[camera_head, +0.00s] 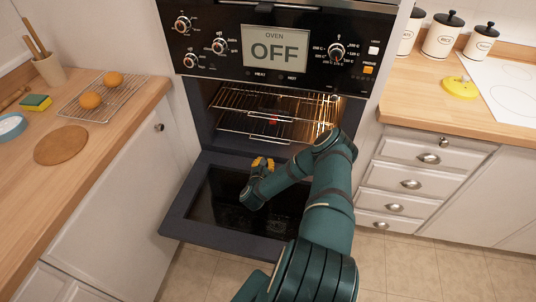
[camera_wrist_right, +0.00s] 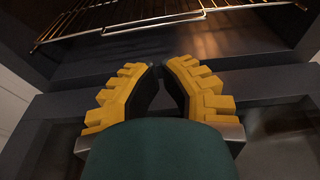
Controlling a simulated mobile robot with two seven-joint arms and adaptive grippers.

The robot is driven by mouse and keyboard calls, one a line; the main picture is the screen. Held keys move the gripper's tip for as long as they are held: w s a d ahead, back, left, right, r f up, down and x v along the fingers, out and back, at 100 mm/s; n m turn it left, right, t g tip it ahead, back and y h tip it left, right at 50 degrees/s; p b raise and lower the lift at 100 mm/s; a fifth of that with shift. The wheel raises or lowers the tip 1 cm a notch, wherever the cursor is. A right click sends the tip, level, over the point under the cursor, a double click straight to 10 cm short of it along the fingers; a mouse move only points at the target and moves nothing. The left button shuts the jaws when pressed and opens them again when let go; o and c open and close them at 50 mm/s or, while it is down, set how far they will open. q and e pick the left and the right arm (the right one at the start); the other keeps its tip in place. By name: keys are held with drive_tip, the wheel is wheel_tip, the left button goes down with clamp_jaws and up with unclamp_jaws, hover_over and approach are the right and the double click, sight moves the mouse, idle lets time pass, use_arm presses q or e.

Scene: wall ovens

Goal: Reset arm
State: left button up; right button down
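My right arm reaches in from the bottom of the head view to the open oven. My right gripper (camera_head: 263,163), with yellow fingers, is above the lowered oven door (camera_head: 205,205), in front of the oven cavity. In the right wrist view the gripper's fingertips (camera_wrist_right: 158,70) meet or nearly meet, with nothing seen between them. A wire oven rack (camera_head: 232,97) is inside the lit cavity; its front also shows beyond the fingertips in the wrist view (camera_wrist_right: 150,24). The oven display (camera_head: 275,50) reads OFF.
The left counter holds a cooling rack (camera_head: 125,82) with two orange round items, a sponge (camera_head: 35,102), a round board (camera_head: 61,145) and a utensil pot (camera_head: 50,69). Drawers (camera_head: 405,183) stand right of the oven; canisters (camera_head: 442,36) are on the right counter.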

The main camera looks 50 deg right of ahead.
drive_tip(key=shift+v, duration=0.9)
drive_tip(key=w+a+r+n+t+y, duration=0.1)
drive_tip(key=w+a+n+y, duration=0.25)
drive_tip(key=a+n, duration=0.55)
drive_tip(key=w+a+n+t+y, duration=0.25)
drive_tip(key=a+n+y, duration=0.35)
drive_tip(key=a, duration=0.4)
drive_tip(key=w+a+r+n+t+y, duration=0.1)
drive_tip(key=w+a+n+y, duration=0.3)
drive_tip(key=a+n, duration=0.55)
drive_tip(key=s+a+r+n+g+y, duration=0.2)
drive_tip(key=s+a+n+g, duration=0.2)
drive_tip(key=s+a+n, duration=0.4)
drive_tip(key=s+a+r+n+g+y, duration=0.2)
drive_tip(key=s+a+n+g, duration=0.3)
drive_tip(key=n, duration=1)
drive_tip(key=s+a+r, duration=0.1)
drive_tip(key=s+a, duration=0.2)
drive_tip(key=s, duration=0.2)
drive_tip(key=shift+s+a, duration=0.25)
drive_tip(key=shift+a, duration=0.1)
